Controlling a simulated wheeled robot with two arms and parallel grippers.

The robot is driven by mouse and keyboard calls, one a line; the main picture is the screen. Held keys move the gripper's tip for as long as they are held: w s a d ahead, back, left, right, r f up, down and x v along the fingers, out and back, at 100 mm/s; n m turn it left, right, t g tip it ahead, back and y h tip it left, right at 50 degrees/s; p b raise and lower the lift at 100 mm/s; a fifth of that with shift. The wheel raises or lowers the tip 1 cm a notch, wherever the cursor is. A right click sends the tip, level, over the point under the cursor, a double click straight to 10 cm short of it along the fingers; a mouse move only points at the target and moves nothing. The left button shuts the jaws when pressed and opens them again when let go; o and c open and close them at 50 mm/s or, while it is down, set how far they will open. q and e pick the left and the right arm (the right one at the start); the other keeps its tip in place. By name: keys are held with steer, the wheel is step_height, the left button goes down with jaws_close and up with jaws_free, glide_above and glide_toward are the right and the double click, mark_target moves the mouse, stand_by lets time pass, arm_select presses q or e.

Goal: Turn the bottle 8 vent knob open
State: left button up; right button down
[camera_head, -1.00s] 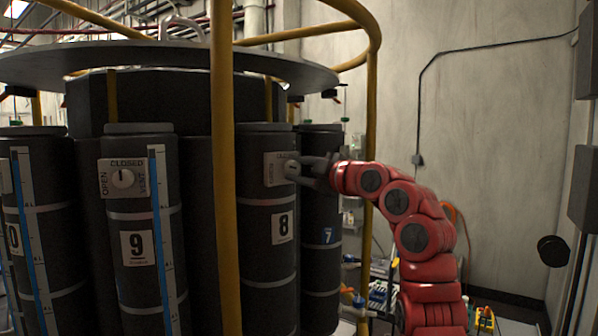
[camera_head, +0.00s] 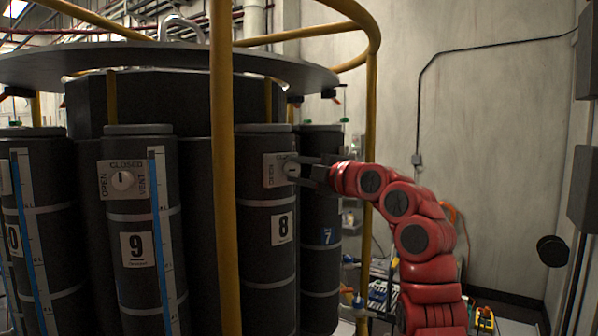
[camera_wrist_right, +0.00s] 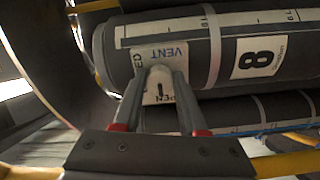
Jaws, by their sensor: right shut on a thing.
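Bottle 8 (camera_head: 268,262) is a dark cylinder with a white "8" label, right of the yellow post. Its vent plate (camera_head: 271,170) is near the top, with "OPEN" on its left side. The white vent knob (camera_wrist_right: 160,78) sits on the plate in the right wrist view. My right gripper (camera_head: 296,170) reaches in from the right at the knob. In the right wrist view its two fingers (camera_wrist_right: 159,90) are on either side of the knob and shut on it. The knob has a dark mark pointing toward the "OPEN" edge in that view. My left gripper is not in view.
A yellow post (camera_head: 226,200) stands just left of bottle 8, and a yellow ring (camera_head: 350,18) curves overhead. Bottle 9 (camera_head: 140,290) with its own vent knob is on the left; bottle 7 (camera_head: 320,275) is behind on the right. The pale wall (camera_head: 500,150) is farther right.

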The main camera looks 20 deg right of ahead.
steer(key=shift+f, duration=0.1)
steer(key=shift+c, duration=2.2)
jaws_free()
steer(key=b+v, duration=0.5)
steer(key=v, duration=1.2)
steer(key=shift+s+b, duration=0.15)
steer(key=shift+b, duration=0.25)
steer(key=shift+d, duration=0.1)
